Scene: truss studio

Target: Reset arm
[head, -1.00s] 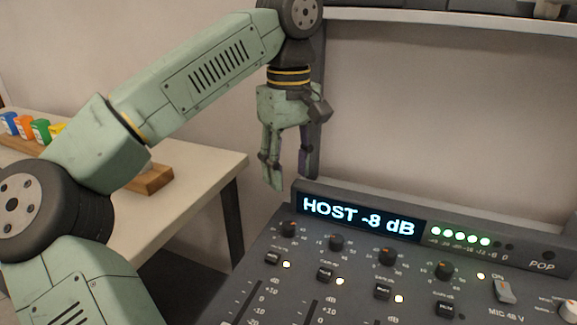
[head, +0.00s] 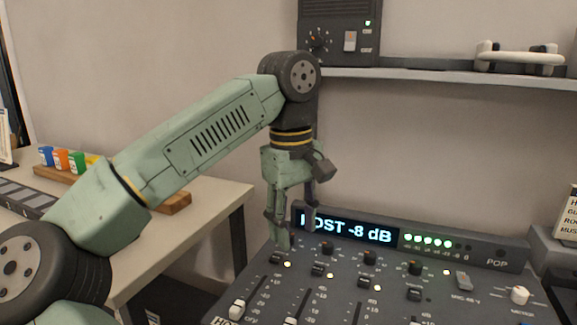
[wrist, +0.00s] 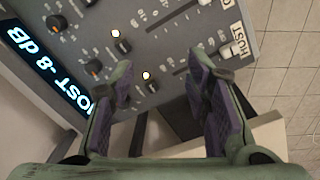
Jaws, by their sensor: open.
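My gripper (head: 292,228) points down over the upper left part of the mixing console (head: 335,290) in the head view. Its jaws are open and nothing is between them. In the wrist view my gripper (wrist: 165,95) shows two parted fingers with purple inner pads, above the console's left edge. The console display (head: 350,228) reads "HOST -8 dB" and is partly covered by a finger. I cannot tell the exact height of the fingertips above the panel.
A side table (head: 215,198) on the left holds a wooden rack (head: 175,203) with coloured items. A wall shelf (head: 430,76) behind carries a dark unit (head: 340,30) and a white-handled object (head: 520,57). Knobs and faders rise from the console.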

